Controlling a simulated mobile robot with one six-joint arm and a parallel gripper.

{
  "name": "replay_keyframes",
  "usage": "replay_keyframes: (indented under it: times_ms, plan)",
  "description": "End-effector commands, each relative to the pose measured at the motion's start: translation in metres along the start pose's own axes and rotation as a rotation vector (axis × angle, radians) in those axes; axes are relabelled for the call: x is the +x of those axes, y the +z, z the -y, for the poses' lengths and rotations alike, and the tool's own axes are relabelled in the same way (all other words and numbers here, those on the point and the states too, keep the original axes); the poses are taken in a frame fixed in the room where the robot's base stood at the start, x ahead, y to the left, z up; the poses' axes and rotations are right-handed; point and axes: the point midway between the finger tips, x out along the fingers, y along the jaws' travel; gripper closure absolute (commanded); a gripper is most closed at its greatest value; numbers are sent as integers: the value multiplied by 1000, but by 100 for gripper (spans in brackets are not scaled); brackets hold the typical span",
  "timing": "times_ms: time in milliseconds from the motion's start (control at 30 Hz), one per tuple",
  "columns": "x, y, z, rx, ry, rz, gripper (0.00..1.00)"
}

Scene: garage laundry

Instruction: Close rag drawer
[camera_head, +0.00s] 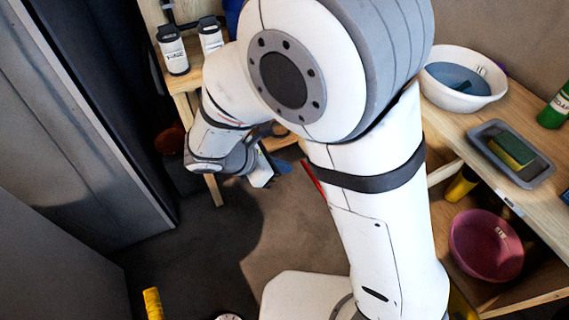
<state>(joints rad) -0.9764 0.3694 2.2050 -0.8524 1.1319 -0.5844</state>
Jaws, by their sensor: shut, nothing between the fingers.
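My arm fills the middle of the view and hides much of the wooden bench behind it. My gripper (262,176) is at the end of the bent arm, left of centre, low beside the wooden bench leg. It is shut and empty, and its fingers are small and partly covered by my wrist. I cannot make out the rag drawer; my arm covers the part of the bench between the left and right ends. I cannot tell whether the gripper touches anything.
White bottles (173,52) stand on the bench at the upper left. A white basin (436,88), a grey tray (480,133) with a sponge and a green bottle (553,112) are on the right bench top (446,126). A pink bowl (486,246) sits below. Dark floor (205,245) is open at lower left.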

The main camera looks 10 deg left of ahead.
Motion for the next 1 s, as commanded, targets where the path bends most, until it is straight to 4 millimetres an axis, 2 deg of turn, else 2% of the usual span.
replay_keyframes:
  times_ms: [33,200,300,400,633,1000]
  plan:
    - [14,-2,1,0,-6,0,100]
    - [52,-2,2,1,-7,-1,100]
    - [72,-2,1,2,-5,-1,100]
    - [82,10,1,5,-3,-2,100]
    - [97,25,1,3,-2,-2,100]
    - [98,27,0,2,0,-2,100]
